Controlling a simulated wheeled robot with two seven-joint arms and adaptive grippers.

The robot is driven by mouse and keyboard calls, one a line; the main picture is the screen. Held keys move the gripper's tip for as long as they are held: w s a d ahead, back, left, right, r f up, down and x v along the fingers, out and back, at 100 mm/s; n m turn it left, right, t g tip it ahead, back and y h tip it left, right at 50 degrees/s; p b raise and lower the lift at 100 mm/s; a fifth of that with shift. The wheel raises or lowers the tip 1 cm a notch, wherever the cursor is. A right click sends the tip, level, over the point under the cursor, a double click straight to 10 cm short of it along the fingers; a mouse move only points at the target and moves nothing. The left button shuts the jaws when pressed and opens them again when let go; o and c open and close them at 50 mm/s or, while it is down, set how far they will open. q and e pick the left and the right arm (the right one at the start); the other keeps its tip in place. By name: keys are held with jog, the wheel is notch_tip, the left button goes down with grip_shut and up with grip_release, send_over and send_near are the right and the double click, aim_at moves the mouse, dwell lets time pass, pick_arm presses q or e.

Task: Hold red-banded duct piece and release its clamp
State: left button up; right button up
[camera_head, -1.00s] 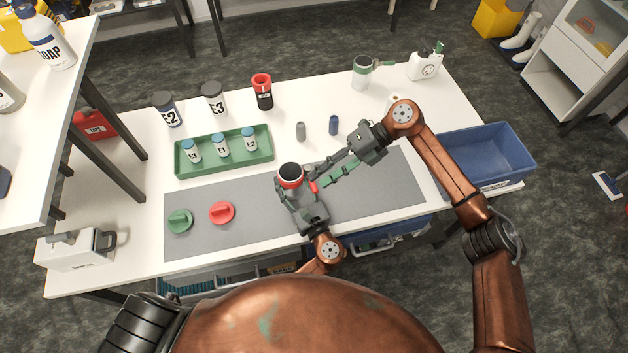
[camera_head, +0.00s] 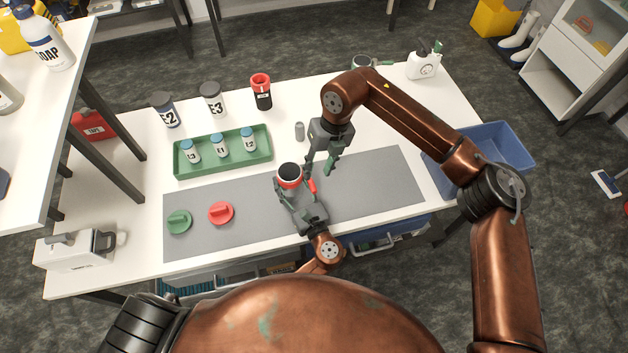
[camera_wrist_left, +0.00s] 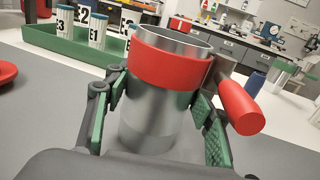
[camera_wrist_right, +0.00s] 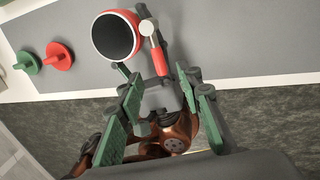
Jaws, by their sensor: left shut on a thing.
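The red-banded duct piece (camera_head: 289,178) is a metal cylinder with a red band and dark open top, standing upright on the grey mat. In the left wrist view the red-banded duct piece (camera_wrist_left: 160,95) is between the green pads of my left gripper (camera_wrist_left: 158,130), which is shut on it. The clamp's red lever (camera_wrist_left: 242,108) sticks out at its right side; the lever also shows in the head view (camera_head: 312,186). My right gripper (camera_head: 322,168) is open and empty, above and right of the duct piece. In the right wrist view the red lever (camera_wrist_right: 159,60) lies beyond the fingers.
A green knob (camera_head: 179,221) and a red knob (camera_head: 221,212) lie on the mat (camera_head: 380,185). A green tray (camera_head: 262,155) with small bottles stands behind. A small grey cylinder (camera_head: 299,131) stands near my right gripper. A blue bin (camera_head: 515,150) is at the right.

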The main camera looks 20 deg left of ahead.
aim_at(313, 184)
jog(key=f, duration=0.4)
jog(key=a+f, duration=0.1)
jog(key=f, duration=0.1)
jog(key=shift+s+f, duration=0.15)
jog(key=shift+s, duration=0.25)
jog(key=shift+c, duration=0.7)
grip_shut()
